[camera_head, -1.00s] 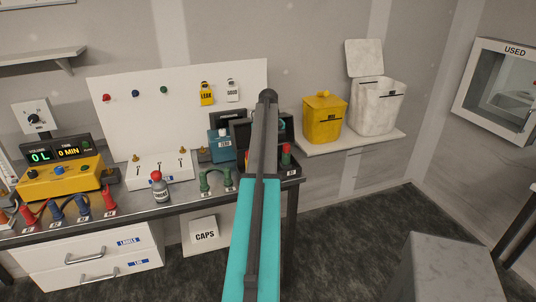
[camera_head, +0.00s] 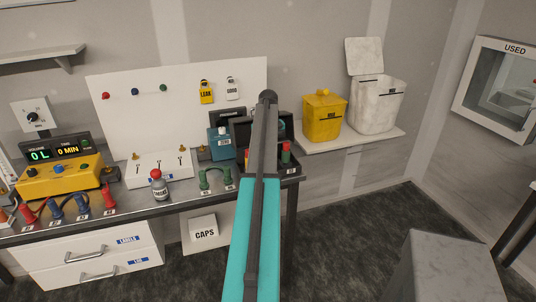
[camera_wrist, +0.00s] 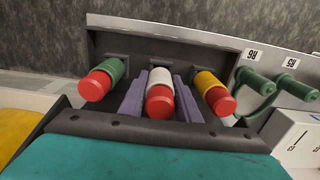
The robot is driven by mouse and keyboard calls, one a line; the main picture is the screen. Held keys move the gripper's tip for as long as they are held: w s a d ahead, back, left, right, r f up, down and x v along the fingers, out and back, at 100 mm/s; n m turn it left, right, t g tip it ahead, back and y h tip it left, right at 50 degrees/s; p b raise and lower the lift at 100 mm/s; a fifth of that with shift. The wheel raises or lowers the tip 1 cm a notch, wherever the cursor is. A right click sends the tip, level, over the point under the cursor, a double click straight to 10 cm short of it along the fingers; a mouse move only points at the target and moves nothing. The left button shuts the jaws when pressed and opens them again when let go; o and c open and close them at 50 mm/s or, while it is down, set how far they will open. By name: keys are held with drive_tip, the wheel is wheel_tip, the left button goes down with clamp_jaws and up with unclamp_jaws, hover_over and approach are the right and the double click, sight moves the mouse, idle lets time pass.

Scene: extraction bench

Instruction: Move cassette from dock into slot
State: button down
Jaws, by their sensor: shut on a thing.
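In the wrist view, three red-capped cassettes stand in a row at a dark dock (camera_wrist: 205,42): a green one (camera_wrist: 113,73), a white one (camera_wrist: 161,77) in the middle and a yellow one (camera_wrist: 206,81). My gripper (camera_wrist: 160,88) has its purple fingers on either side of the white cassette and is shut on it. The white cassette is still in line with the other two; I cannot tell whether it is seated or lifted. In the head view my arm hides the gripper and most of the dock; the green cassette (camera_head: 286,152) shows right of the arm. I cannot make out the slot.
A teal box (camera_head: 220,143) and a dark open case (camera_head: 240,128) are behind. A yellow bin (camera_head: 323,118) and white bin (camera_head: 376,105) sit on the right shelf.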

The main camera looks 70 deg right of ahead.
drive_tip(key=shift+f, duration=0.95)
drive_tip(key=c, duration=1.3)
unclamp_jaws()
drive_tip(key=shift+o, duration=0.2)
drive_tip(key=shift+r, duration=0.1)
wheel_tip(320, 180, up, 14)
drive_tip(key=p, duration=0.6)
drive_tip(key=shift+f, duration=0.2)
drive_tip(key=shift+s, duration=0.1)
